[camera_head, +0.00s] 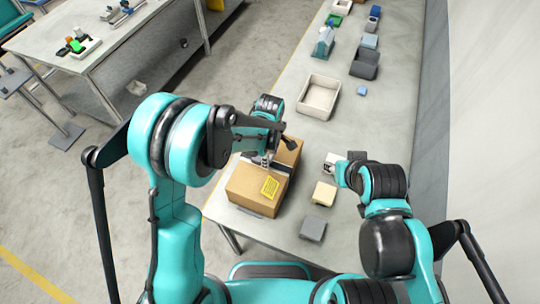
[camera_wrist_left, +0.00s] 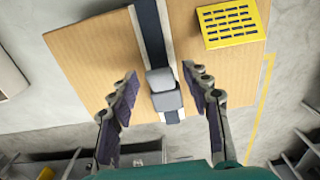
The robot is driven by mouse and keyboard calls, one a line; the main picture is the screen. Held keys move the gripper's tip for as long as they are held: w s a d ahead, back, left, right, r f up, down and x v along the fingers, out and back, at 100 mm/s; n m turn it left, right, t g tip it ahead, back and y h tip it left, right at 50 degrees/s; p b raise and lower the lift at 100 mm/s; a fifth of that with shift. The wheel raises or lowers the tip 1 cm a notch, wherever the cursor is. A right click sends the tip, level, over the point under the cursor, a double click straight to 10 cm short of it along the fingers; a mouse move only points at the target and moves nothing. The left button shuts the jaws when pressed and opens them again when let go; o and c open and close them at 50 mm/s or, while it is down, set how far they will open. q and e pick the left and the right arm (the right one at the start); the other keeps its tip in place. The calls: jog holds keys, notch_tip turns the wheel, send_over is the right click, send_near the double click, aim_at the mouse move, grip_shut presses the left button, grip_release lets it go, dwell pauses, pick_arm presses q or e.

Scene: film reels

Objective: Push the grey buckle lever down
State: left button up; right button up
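A cardboard box (camera_head: 255,190) with a dark, pale-edged strap (camera_wrist_left: 150,30) around it lies on the near end of the long table. A grey buckle (camera_wrist_left: 164,90) sits on the strap, a lighter block against a slightly darker one; which part is the lever I cannot tell. My left gripper (camera_head: 268,158) is over the box. In the left wrist view its two fingers (camera_wrist_left: 163,92) are spread, one each side of the buckle, with nothing between them held. In the head view the buckle is mostly hidden. My right arm ends beside the box to the right; its fingers are not clear.
A yellow label (camera_head: 270,187) is on the box. A cream block (camera_head: 324,193) and a grey block (camera_head: 313,228) lie to its right. A cream bin (camera_head: 318,97) and a dark grey bin (camera_head: 365,63) stand farther back. A wall borders the table's right side.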

pick_arm(q)
grip_shut()
jog(key=shift+d+f+b, duration=0.15)
jog(key=shift+f+b, duration=0.05)
jog(key=shift+b, duration=0.15)
jog(key=y+b, duration=0.1)
jog(key=f+t+y+b, duration=0.1)
jog(key=y+b, duration=0.1)
jog(key=d+y+b, duration=0.1)
jog(key=b, duration=0.1)
jog(key=shift+s+d+f+t, duration=0.1)
jog(key=shift+s+f+t, duration=0.2)
jog(key=shift+t, duration=0.1)
jog(key=shift+r+y+b, duration=0.1)
jog(key=shift+y+b, duration=0.25)
jog(key=shift+y, duration=0.25)
jog(key=shift+r, duration=0.1)
jog(key=shift+o, duration=0.6)
grip_release()
jog(key=shift+r, duration=0.1)
